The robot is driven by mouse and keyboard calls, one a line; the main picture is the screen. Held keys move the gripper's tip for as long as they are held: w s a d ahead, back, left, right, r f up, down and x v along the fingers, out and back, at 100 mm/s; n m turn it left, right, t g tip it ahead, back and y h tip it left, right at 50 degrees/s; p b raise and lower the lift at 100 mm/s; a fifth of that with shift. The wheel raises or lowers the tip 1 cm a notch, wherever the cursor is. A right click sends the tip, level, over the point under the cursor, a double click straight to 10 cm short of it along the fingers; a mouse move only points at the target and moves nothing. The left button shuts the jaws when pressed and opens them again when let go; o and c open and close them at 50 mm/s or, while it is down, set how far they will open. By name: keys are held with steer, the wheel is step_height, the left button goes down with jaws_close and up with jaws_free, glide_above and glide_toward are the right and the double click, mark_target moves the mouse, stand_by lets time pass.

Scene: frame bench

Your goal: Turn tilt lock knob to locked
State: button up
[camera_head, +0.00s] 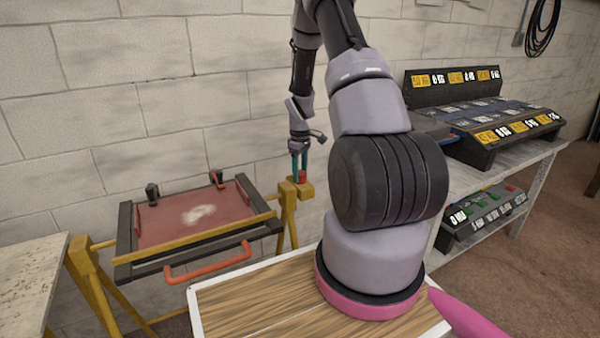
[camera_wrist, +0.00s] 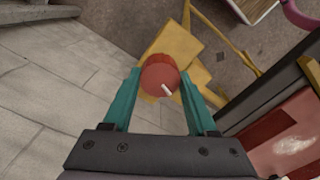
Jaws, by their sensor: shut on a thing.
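The tilt lock knob is a round red knob (camera_wrist: 160,77) with a white pointer mark at its lower right in the wrist view. It sits on a yellow block on the frame stand (camera_head: 288,222); in the head view the red knob (camera_head: 302,176) shows small at the top of the stand's right side. My gripper (camera_wrist: 162,85) has teal fingers on both sides of the knob and is shut on it. In the head view my gripper (camera_head: 300,165) points down at the knob from above. Any lock marking around the knob is too small to read.
A red panel in a dark frame (camera_head: 125,235) with an orange handle (camera_head: 208,264) lies left of the knob. Clamps stand along its back edge. A shelf with labelled black bins (camera_head: 490,140) stands at right. A pale bench (camera_head: 28,280) is at far left. A block wall is close behind.

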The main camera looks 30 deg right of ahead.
steer(key=m, duration=0.4)
steer(key=shift+m, duration=0.3)
steer(key=m, duration=0.4)
steer(key=shift+m, duration=0.3)
steer(key=m, duration=2.1)
steer(key=shift+m, duration=0.3)
